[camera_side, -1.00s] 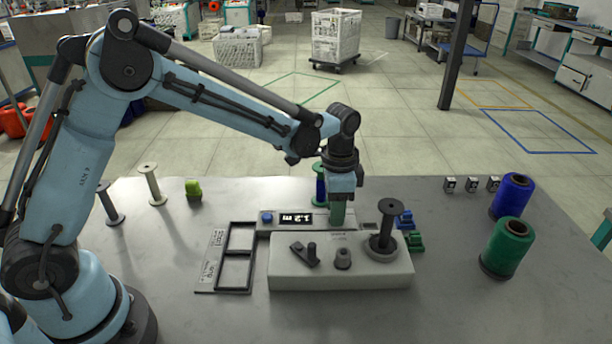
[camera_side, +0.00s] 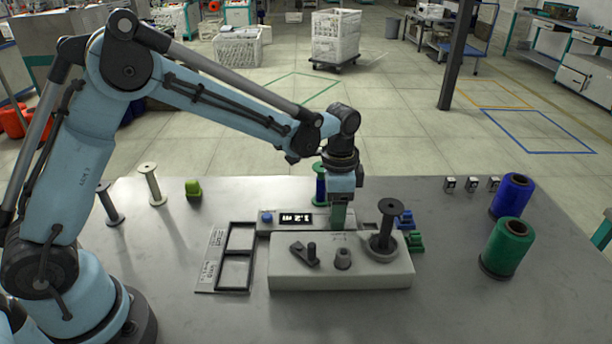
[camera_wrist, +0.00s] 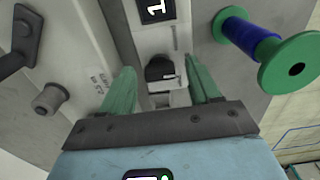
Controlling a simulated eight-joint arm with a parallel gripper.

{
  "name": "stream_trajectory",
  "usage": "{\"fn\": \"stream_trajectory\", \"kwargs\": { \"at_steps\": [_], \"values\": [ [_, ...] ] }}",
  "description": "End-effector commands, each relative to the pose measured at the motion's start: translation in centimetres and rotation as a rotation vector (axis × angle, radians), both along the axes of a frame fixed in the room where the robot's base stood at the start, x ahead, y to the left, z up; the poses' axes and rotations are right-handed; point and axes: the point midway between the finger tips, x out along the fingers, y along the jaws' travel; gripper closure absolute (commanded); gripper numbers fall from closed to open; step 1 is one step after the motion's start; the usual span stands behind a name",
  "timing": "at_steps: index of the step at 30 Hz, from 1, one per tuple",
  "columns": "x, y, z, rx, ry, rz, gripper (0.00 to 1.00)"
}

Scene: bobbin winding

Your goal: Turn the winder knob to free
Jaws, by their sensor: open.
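The winder (camera_side: 300,280) is a pale box on the table. On its top are a black crank lever (camera_side: 304,254), a small grey knob (camera_side: 343,260) with markings beside it, and a dark bobbin (camera_side: 387,225) standing on a round base. My gripper (camera_side: 338,226) has green fingers and points down behind the winder, near the display unit. In the wrist view my open gripper (camera_wrist: 160,85) has a gap between its fingers, with a small black part seen between them. The grey knob (camera_wrist: 50,98) lies left of the fingers, apart from them. Which setting it points to cannot be told.
A display unit (camera_side: 283,219) with a blue button stands behind the winder. A spool with blue thread (camera_wrist: 258,40) is right of the fingers. A black frame tray (camera_side: 238,257) lies to the left. Green (camera_side: 507,248) and blue (camera_side: 514,196) thread cones stand right.

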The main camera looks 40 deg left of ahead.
Motion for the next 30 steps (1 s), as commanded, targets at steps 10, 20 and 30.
{"fn": "stream_trajectory", "kwargs": {
  "at_steps": [10, 20, 30],
  "values": [
    [0.0, 0.0, 3.4, 0.000, 0.000, 0.000, 0.38],
    [0.0, 0.0, 9.5, 0.000, 0.000, 0.000, 0.38],
    [0.0, 0.0, 12.1, 0.000, 0.000, 0.000, 0.38]
  ]
}}
